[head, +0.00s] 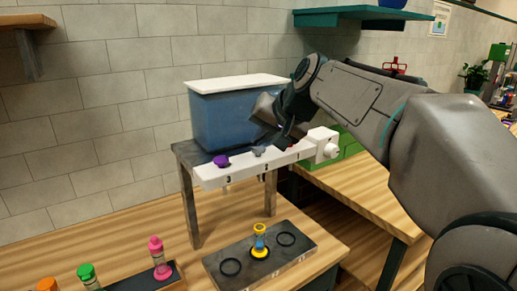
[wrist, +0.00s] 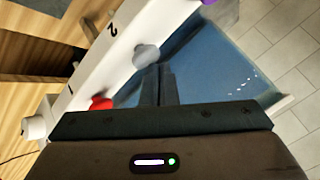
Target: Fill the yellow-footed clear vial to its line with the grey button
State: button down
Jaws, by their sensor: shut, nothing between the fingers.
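The yellow-footed clear vial (head: 260,243) stands upright on the grey tray below the dispenser. Blue shows inside its middle, but its line is too small to make out. The grey button (head: 258,151) is on top of the white dispenser bar (head: 215,178), between the purple and red buttons. In the wrist view the grey button (wrist: 146,54) lies just beyond my fingertips. My gripper (head: 282,143) is shut and empty, just right of the grey button. Its fingers (wrist: 158,78) also show in the wrist view. I cannot tell whether they touch the button.
A blue tank (head: 225,120) with a white lid stands behind the bar on a metal stand (head: 190,205). A purple button (head: 221,161) and a red button (wrist: 101,103) flank the grey one. A pink-capped vial (head: 158,258) and a green-capped one (head: 87,275) stand front left.

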aim_at(261, 150)
jog(key=shift+f+b, duration=0.5)
jog(key=shift+f, duration=0.15)
jog(key=shift+r, duration=0.15)
dwell(0.4)
jog(key=shift+r+p, duration=0.85)
jog(key=shift+r, duration=0.05)
jog(key=shift+r, duration=0.1)
jog(key=shift+r+p, duration=2)
jog(key=shift+r, duration=0.4)
jog(key=shift+r, duration=0.15)
dwell(1.3)
jog(key=shift+r+p, duration=1.75)
jog(key=shift+p, duration=0.15)
